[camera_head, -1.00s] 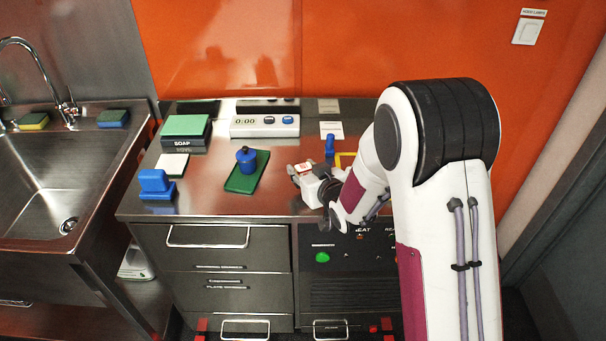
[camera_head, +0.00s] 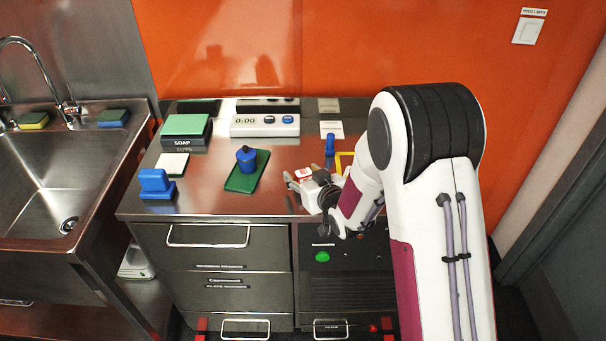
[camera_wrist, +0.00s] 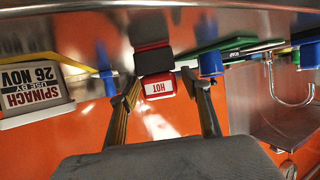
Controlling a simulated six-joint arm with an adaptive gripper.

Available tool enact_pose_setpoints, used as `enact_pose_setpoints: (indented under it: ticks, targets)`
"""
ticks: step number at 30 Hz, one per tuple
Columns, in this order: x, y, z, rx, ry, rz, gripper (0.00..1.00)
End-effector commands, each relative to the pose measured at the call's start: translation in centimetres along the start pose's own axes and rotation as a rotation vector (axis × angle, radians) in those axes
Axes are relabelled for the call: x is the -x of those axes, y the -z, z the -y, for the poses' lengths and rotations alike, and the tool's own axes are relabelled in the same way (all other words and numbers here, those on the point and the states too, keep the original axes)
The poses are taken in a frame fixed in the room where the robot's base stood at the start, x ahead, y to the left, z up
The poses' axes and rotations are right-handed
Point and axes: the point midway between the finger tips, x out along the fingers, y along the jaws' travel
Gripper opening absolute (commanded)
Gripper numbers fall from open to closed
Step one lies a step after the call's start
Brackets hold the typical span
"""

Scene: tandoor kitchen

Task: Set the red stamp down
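The red stamp (camera_head: 303,174) with a white top stands at the front of the steel counter (camera_head: 225,205), right of centre. In the wrist view, the fingers (camera_wrist: 160,86) show a gap beside the stamp on the right; the left finger's gap is hard to judge. The stamp's contact with the counter is hidden in the head view.
A blue-handled piece (camera_head: 246,160) stands on a green pad (camera_head: 247,180) to the left. A blue stamp-like block (camera_head: 156,185), a white tile (camera_head: 172,164), the soap box (camera_head: 185,129) and a timer (camera_head: 264,126) stand around. A yellow frame (camera_head: 344,158) and blue post (camera_head: 330,145) are close behind my gripper.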

Motion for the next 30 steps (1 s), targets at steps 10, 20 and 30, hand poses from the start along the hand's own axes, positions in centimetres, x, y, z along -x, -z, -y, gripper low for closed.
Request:
enact_pose_setpoints:
  ticks: [10, 20, 30]
  targets:
    - [0.1, 0.3, 0.0, 0.000, 0.000, 0.000, 0.47]
    - [2.6, 0.3, 0.0, 0.000, 0.000, 0.001, 0.47]
    - [6.8, 0.3, 0.0, 0.000, -0.001, 0.001, 0.47]
